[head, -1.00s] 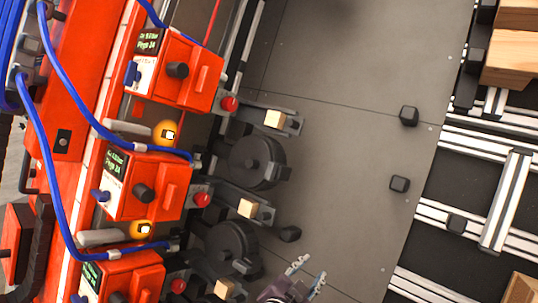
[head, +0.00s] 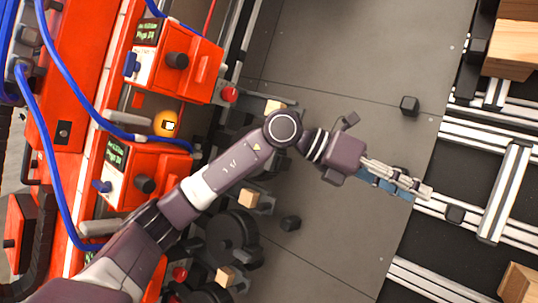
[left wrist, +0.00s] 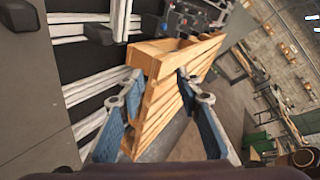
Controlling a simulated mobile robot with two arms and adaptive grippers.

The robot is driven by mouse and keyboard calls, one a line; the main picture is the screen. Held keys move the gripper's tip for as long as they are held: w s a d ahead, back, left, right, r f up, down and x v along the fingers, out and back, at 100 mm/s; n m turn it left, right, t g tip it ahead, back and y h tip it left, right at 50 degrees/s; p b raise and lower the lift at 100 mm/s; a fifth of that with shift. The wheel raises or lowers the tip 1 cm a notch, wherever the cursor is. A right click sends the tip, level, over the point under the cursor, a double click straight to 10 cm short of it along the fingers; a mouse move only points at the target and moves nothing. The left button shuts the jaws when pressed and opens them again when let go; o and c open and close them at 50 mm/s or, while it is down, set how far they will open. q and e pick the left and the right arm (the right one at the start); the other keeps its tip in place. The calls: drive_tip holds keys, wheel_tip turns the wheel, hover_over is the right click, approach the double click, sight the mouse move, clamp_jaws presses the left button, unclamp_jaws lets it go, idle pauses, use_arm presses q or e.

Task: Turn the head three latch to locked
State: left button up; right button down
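A row of orange heads runs down the left of the head view: an upper one (head: 180,65), a middle one (head: 160,165), and part of another behind my arm. Each clear head has a small blue knob (head: 131,64), a black knob (head: 177,61) and a small screen. I cannot tell which head is three or read its latch. My left gripper (head: 415,192) is right of the heads, pointing right, near the floor plate's right edge. In the left wrist view its blue-grey fingers (left wrist: 158,82) stand apart, with a wooden pallet (left wrist: 160,62) seen between them. My right gripper does not show.
Blue hoses (head: 70,90) loop over the heads. Black discs (head: 232,236) and pale wooden blocks (head: 249,197) sit right of them. Dark cubes (head: 409,105) stand on the grey plate (head: 350,50). Rails (head: 500,195) and timber (head: 515,45) lie at the right.

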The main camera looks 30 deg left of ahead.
use_arm(q)
drive_tip(key=w+a+n+t+y, duration=0.1)
drive_tip(key=w+a+n+y, duration=0.15)
drive_tip(key=a+y, duration=0.95)
drive_tip(key=s+a+r+n, duration=0.1)
drive_tip(key=s+a+r, duration=0.1)
drive_tip(key=a, duration=0.8)
drive_tip(key=s+a+r+n, duration=0.1)
drive_tip(key=a+r, duration=0.1)
drive_tip(key=a, duration=0.9)
drive_tip(key=shift+g, duration=0.4)
drive_tip(key=p+x, duration=0.1)
drive_tip(key=x, duration=0.6)
drive_tip(key=shift+f+p, duration=0.4)
drive_tip(key=shift+f, duration=0.1)
drive_tip(key=shift+c, duration=0.4)
clamp_jaws()
